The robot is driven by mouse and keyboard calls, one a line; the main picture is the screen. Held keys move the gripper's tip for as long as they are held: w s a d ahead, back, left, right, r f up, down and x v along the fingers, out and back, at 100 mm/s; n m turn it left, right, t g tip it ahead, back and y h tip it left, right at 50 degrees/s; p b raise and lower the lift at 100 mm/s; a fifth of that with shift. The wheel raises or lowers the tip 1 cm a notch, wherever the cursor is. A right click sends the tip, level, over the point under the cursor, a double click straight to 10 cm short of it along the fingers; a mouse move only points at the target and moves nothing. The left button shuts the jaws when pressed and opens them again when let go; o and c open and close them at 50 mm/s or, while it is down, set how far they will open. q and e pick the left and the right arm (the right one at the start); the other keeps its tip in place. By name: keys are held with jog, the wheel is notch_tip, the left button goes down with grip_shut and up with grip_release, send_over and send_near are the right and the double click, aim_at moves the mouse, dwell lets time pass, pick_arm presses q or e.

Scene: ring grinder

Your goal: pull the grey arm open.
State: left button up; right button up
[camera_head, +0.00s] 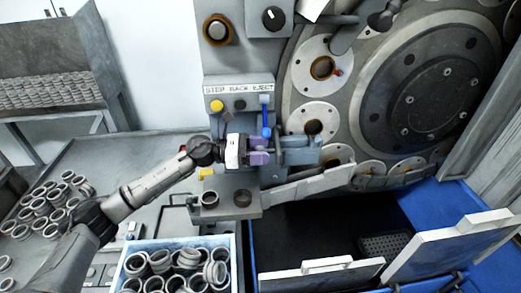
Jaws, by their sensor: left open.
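My left arm reaches in from the left. Its gripper (262,150), with purple fingers, is open in front of the machine's control column, at the left end of a blue-grey block (299,151). I cannot tell whether the fingers touch the block. A long light-grey bar (310,186) slopes up to the right below the block, beside the large ring disc (325,92). Another grey arm-like part (344,38) with a dark knob (380,20) crosses the disc's top. I cannot tell which of these is the task's grey arm. My right gripper is not in view.
A white-rimmed bin (232,255) of rings stands in front; loose rings (40,205) lie left. A blue lever (266,118) stands just above the gripper. White panels (455,245) stand lower right.

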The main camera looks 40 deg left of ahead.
pick_arm(q)
jog(key=shift+a, duration=0.1)
jog(key=shift+s+a+f, duration=0.1)
jog(key=shift+s+a, duration=0.15)
jog(key=shift+s, duration=0.05)
jog(key=b+v, duration=0.1)
jog(key=v, duration=1.2)
jog(key=shift+b, duration=0.3)
